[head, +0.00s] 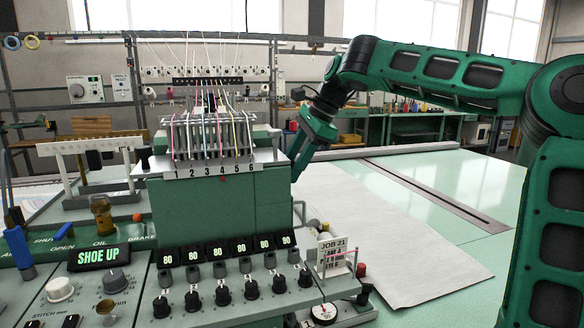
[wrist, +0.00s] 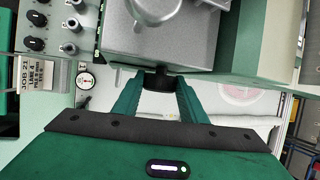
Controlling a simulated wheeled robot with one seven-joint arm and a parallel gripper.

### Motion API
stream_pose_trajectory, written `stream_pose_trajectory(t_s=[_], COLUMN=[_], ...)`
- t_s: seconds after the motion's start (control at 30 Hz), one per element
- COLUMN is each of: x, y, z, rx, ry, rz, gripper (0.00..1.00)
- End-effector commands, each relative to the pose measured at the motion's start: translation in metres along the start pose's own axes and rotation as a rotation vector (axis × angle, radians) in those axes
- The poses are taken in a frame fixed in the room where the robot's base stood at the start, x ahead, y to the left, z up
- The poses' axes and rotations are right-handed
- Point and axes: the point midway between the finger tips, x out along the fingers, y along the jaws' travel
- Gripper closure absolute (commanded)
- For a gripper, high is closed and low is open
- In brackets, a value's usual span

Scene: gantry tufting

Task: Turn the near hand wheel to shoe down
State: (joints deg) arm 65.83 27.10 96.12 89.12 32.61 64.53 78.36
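The lit display (head: 100,256) on the left of the console reads SHOE UP. My gripper (head: 297,168) reaches down at the right end of the numbered machine head (head: 218,205), and its fingertips are largely hidden there in the head view. In the wrist view my gripper (wrist: 160,88) has one finger on each side of a small dark round part (wrist: 158,80), which looks like a hand wheel, on the end of a grey housing (wrist: 160,50). The gap at each finger is too small to tell whether they touch it.
Several black knobs (head: 222,293) line the console front. A JOB 21 card (head: 333,252) and a small dial (head: 324,312) stand at its right end. White cloth (head: 400,235) covers the table beyond. The table's far right is clear.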

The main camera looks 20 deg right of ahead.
Motion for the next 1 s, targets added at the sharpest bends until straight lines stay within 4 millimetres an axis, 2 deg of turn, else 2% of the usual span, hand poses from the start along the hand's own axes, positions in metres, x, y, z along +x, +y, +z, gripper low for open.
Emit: stream_pose_trajectory(t_s=[0.47, 1.0], x=[-0.001, 0.001], y=[-0.001, 0.008], z=[-0.003, -0.006], rx=[-0.033, -0.175], ry=[0.001, 0.001], rz=[-0.093, -0.439], gripper=[0.84, 0.84])
